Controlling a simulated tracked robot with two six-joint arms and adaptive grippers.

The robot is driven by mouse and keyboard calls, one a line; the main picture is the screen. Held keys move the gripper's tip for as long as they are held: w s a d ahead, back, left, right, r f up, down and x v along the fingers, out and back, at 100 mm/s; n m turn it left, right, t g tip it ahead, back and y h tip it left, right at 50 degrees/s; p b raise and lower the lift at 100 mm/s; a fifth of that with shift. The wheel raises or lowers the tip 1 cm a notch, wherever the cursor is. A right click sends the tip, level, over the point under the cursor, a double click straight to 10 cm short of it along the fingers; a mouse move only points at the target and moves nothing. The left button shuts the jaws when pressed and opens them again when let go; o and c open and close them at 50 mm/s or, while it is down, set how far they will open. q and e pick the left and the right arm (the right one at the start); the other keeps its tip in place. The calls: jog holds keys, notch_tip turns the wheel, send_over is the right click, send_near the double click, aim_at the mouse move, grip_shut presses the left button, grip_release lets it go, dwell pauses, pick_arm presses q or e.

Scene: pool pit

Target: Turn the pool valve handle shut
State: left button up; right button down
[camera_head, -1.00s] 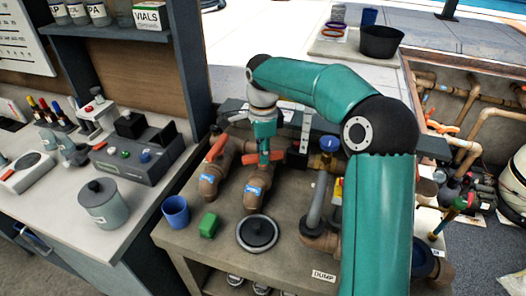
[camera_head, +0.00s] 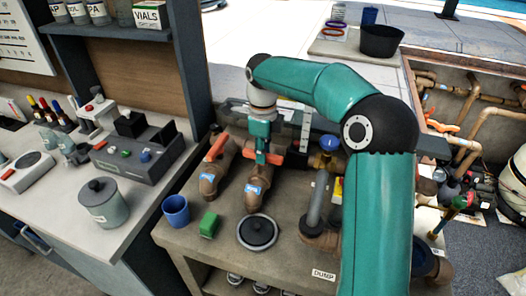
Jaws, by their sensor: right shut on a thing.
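Two brown pipe valves stand side by side on the bench, each with a blue label. The left valve (camera_head: 212,178) has an orange-red handle (camera_head: 216,147) that shows in the open. The right valve (camera_head: 256,186) has its orange handle (camera_head: 274,158) mostly hidden under my right gripper. My right gripper (camera_head: 262,157) points down from above and is shut on that handle. The fingertips are small and partly hidden here. A valve with a blue round knob (camera_head: 329,144) stands just right of the gripper. My left gripper is not in view.
On the bench (camera_head: 290,262) in front are a blue cup (camera_head: 176,210), a green block (camera_head: 209,225) and a round dark-lidded disc (camera_head: 257,232). A grey upright pipe (camera_head: 317,200) stands close to my right arm. A counter with instruments (camera_head: 140,155) is at left.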

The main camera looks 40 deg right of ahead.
jog(key=shift+f, duration=0.1)
jog(key=c, duration=1)
grip_release()
jog(key=shift+c, duration=0.2)
notch_tip(320, 180, up, 12)
jog(key=shift+f, duration=0.1)
